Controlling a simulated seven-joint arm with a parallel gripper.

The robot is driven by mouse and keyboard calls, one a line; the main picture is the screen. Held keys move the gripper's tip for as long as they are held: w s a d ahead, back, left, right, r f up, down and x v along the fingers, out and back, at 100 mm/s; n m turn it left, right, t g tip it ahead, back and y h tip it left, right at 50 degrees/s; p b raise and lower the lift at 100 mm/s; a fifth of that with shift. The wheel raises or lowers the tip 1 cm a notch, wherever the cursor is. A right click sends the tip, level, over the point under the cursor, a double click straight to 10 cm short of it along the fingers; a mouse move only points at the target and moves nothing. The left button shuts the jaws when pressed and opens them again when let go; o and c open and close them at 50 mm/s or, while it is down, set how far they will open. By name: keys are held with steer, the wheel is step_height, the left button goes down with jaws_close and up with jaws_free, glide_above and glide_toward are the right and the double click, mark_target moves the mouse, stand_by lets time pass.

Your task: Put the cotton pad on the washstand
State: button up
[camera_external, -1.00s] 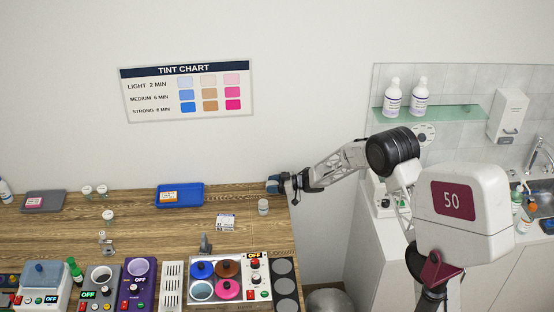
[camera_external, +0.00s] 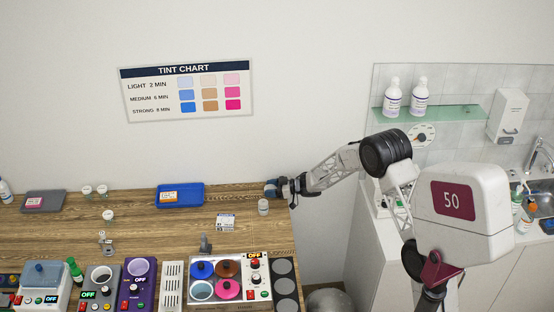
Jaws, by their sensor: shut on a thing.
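My gripper (camera_external: 272,187) is at the right end of the wooden table, near its back edge, and points left. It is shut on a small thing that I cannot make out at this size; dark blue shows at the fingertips. I cannot pick out a cotton pad for certain anywhere in view. The washstand (camera_external: 375,250) is the white counter at the right with a sink (camera_external: 543,203); my arm and body hide part of it.
A small clear jar (camera_external: 263,207) stands close below my gripper. A small white box (camera_external: 226,222) and a blue tray (camera_external: 180,195) lie to the left. Heaters and pots line the table's front. A glass shelf (camera_external: 450,113) with two bottles hangs above the washstand.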

steer(key=o, duration=0.9)
steer(key=shift+v, duration=3.9)
steer(key=shift+d+r, duration=0.1)
steer(key=shift+r, duration=0.1)
